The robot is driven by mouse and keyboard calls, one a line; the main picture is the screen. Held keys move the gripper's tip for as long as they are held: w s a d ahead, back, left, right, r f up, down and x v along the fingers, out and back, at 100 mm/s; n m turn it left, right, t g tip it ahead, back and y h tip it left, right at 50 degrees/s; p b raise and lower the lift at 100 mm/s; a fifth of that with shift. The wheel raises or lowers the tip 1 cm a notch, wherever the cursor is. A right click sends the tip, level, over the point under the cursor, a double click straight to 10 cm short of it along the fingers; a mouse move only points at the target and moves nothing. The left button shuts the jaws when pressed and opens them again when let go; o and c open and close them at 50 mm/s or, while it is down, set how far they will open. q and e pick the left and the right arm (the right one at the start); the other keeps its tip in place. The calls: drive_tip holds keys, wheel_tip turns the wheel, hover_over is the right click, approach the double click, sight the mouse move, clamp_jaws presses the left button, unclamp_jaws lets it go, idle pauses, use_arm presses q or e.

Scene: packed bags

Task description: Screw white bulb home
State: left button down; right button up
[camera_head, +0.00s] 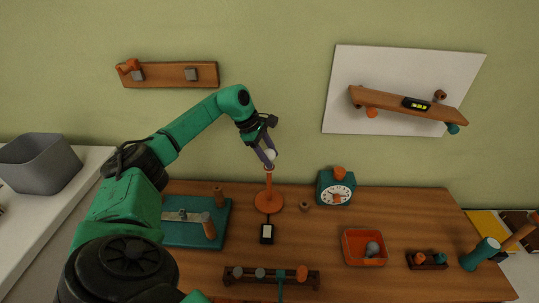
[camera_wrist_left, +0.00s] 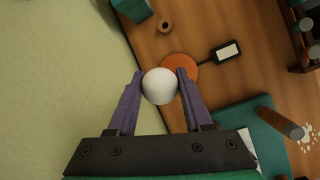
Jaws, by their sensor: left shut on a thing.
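The white bulb (camera_head: 271,155) is at the top of the orange lamp stand (camera_head: 268,186). My left gripper (camera_head: 268,157) reaches down to it from the upper left, its purple fingers shut on the bulb. In the left wrist view the bulb (camera_wrist_left: 160,86) sits between the two fingertips, with the orange lamp base (camera_wrist_left: 180,69) beyond it. The socket is hidden behind the bulb in that view, so I cannot tell how deep the bulb sits. My right gripper is not in view.
A black switch box (camera_head: 267,233) lies in front of the lamp. A teal clock (camera_head: 336,187) stands to the right, an orange tray (camera_head: 346,252) holding a grey ball at front right. A teal board (camera_head: 185,233) with wooden handles lies left. A wooden rack (camera_head: 250,281) is in front.

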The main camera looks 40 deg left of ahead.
use_arm(q)
drive_tip(key=m+g, duration=0.1)
drive_tip(key=m, duration=0.1)
drive_tip(key=shift+d+m+h, duration=0.1)
drive_tip(key=shift+m+h, duration=0.2)
drive_tip(key=shift+m, duration=0.5)
drive_tip(key=m+g, duration=0.1)
drive_tip(key=m, duration=0.1)
drive_tip(key=shift+m, duration=0.3)
drive_tip(key=shift+s+m+g+h, duration=0.1)
drive_tip(key=shift+m+g+h, duration=0.2)
drive_tip(key=shift+m+g, duration=0.15)
drive_tip(key=c, duration=0.5)
unclamp_jaws()
